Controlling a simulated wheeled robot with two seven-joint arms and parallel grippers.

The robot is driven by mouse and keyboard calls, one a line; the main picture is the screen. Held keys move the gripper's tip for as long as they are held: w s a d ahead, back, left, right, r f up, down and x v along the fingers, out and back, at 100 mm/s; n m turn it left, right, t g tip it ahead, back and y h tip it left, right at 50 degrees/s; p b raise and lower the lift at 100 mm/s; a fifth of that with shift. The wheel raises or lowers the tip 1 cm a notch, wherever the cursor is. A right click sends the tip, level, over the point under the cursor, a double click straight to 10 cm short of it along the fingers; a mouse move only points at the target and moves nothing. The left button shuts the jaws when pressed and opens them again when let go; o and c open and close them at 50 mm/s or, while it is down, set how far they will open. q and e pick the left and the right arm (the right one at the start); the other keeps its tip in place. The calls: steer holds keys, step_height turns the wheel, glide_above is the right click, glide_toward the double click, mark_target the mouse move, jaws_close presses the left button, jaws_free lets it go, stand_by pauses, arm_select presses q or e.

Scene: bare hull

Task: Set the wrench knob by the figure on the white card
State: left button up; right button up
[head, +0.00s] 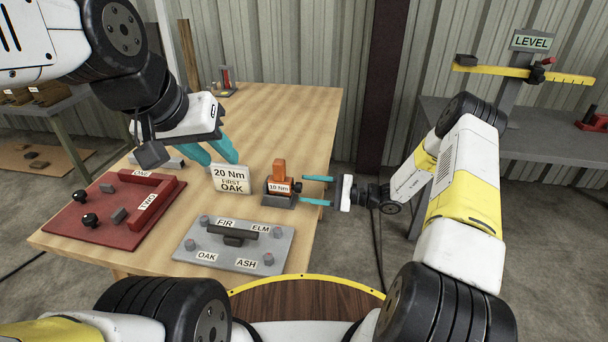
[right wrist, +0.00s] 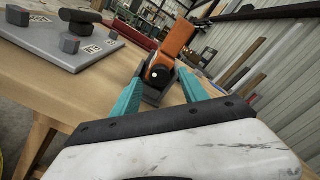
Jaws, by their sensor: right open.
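The white card (head: 231,179) stands on the wooden table and reads "20 Nm FIRST OAK". Right of it, an orange wrench (head: 279,172) stands upright in a dark holder (head: 279,201); its label reads "10 Nm". A dark knob (head: 298,187) shows on the wrench's right side; it faces me in the right wrist view (right wrist: 159,74). My right gripper (head: 317,190) is open just right of the knob, its teal fingers pointing at the wrench, apart from it. My left gripper (head: 216,152) is behind the card, teal fingers pointing down; the card may hide its tips.
A grey plate (head: 235,256) with bolts labelled FIR, ELM, OAK and ASH lies at the table's front. A red tray (head: 95,222) with black knobs is at left. A grey bench (head: 480,140) with a yellow LEVEL beam (head: 500,69) stands at right.

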steer(key=shift+w+a, duration=0.15)
steer(key=shift+a, duration=0.7)
jaws_close()
